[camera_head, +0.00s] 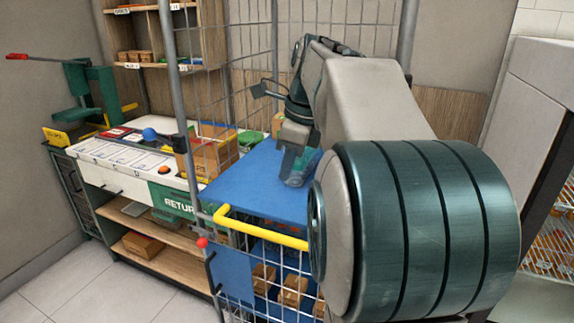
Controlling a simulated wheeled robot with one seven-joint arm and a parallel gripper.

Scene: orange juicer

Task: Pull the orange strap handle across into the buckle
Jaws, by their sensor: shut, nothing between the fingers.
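My gripper (294,178) hangs low over the blue top panel of the wire cage cart, near its right side. It is shut and holds nothing that I can see. My own arm covers the right of the view and hides what lies behind it. I cannot make out an orange strap handle or a buckle for certain. A yellow bar (262,230) runs along the front edge of the cart, left of and below my gripper and apart from it. Its right end is hidden by my arm.
The blue panel (238,181) is mostly bare. Wire mesh (221,75) and a grey post (176,85) stand at its left and back. Cardboard boxes (291,289) sit inside the cart below. A white counter (112,164) stands left, with a green press (88,90) behind.

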